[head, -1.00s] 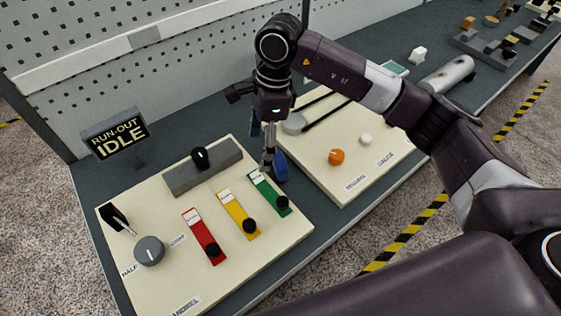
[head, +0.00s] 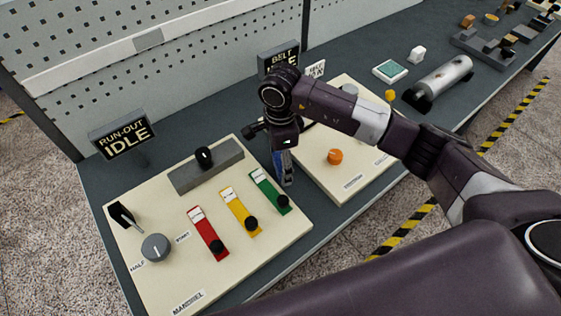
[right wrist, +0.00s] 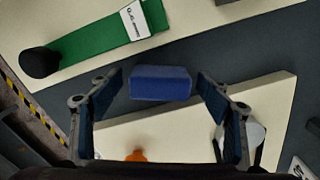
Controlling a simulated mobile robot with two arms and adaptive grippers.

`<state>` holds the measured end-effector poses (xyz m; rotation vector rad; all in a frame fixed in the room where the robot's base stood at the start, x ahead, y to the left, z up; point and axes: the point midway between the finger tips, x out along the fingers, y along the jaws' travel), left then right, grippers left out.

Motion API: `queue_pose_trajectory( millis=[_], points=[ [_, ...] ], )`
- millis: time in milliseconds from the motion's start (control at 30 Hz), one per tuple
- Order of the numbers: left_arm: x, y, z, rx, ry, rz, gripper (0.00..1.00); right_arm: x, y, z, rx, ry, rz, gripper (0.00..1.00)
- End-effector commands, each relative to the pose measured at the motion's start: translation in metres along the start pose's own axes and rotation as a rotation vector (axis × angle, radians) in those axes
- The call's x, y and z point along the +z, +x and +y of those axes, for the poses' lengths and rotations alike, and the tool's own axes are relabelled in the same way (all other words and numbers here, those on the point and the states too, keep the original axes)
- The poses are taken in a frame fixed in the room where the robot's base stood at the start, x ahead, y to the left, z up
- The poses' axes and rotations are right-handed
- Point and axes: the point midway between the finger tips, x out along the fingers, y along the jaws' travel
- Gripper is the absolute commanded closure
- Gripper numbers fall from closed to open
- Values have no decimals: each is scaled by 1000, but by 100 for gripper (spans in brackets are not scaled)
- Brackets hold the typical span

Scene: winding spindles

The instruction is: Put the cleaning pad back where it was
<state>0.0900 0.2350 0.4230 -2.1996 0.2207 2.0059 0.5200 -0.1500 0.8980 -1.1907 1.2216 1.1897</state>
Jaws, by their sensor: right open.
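A plain blue block (right wrist: 160,83), which I take for the cleaning pad, shows in the right wrist view over the dark strip of table between the two cream boards. My right gripper (right wrist: 160,108) is open, one finger on each side of the block with gaps between; it holds nothing. In the head view my right gripper (head: 285,178) points down beside the green lever (head: 268,189), at the gap between the boards. There its fingers mostly hide the block. I cannot tell how high the fingertips are. My left gripper is not in view.
The left cream board (head: 165,285) carries red (head: 207,232), yellow (head: 239,210) and green levers and a grey knob (head: 155,248). The right board has an orange knob (head: 335,157). A teal-topped white tray (head: 390,71) and grey cylinder (head: 443,80) stand behind.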

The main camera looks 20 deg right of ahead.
Motion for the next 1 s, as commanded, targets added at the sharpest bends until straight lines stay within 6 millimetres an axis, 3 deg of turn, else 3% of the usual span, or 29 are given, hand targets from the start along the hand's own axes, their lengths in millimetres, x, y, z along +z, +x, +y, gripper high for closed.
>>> queue_pose_trajectory(
  millis=[167,600,1000],
  points=[
    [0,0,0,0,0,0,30,0,1,0,0,0,0,29],
    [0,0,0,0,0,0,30,0,0,0,0,0,-1,74],
    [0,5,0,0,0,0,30,0,-12,-1,-3,0,-1,74]
  ],
)
